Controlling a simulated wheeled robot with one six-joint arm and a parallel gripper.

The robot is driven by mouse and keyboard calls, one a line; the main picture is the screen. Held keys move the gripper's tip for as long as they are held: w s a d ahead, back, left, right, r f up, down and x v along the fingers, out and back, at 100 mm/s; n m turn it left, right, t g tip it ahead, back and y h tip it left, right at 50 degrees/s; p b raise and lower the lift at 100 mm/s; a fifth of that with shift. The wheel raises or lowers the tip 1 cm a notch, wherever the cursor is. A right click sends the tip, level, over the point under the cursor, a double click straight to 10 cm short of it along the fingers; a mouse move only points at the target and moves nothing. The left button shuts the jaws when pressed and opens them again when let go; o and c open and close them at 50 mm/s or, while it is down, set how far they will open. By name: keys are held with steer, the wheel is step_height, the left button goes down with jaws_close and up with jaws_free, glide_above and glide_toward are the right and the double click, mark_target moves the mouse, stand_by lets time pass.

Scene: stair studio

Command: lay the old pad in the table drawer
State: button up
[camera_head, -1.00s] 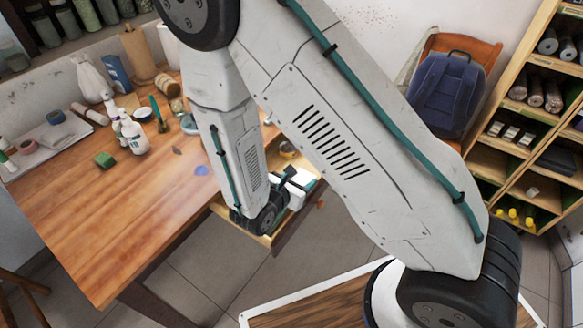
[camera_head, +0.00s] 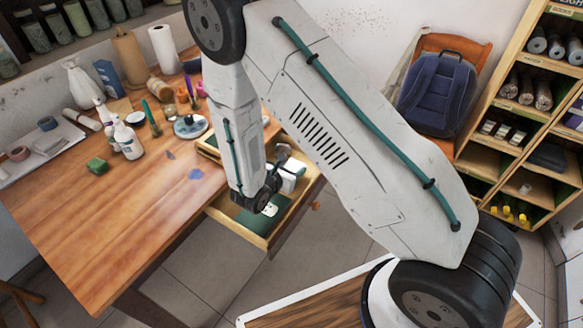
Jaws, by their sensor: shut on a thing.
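The table drawer (camera_head: 281,236) is pulled out from the right side of the wooden table. My gripper (camera_head: 288,180) is over the open drawer, low and close to its inside. A dark green flat thing with a white patch (camera_head: 247,219) shows inside the drawer beneath my wrist. I cannot tell whether it is the old pad, or whether it touches the gripper.
The wooden table (camera_head: 110,230) carries a green sponge (camera_head: 97,166), white bottles (camera_head: 127,140), paper rolls and small pots towards the back. Its front part is clear. A chair with a blue backpack (camera_head: 437,92) and a shelf rack (camera_head: 530,120) stand at the right.

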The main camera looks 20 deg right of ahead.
steer(key=shift+f, duration=0.5)
steer(key=shift+f, duration=0.1)
steer(key=o, duration=1)
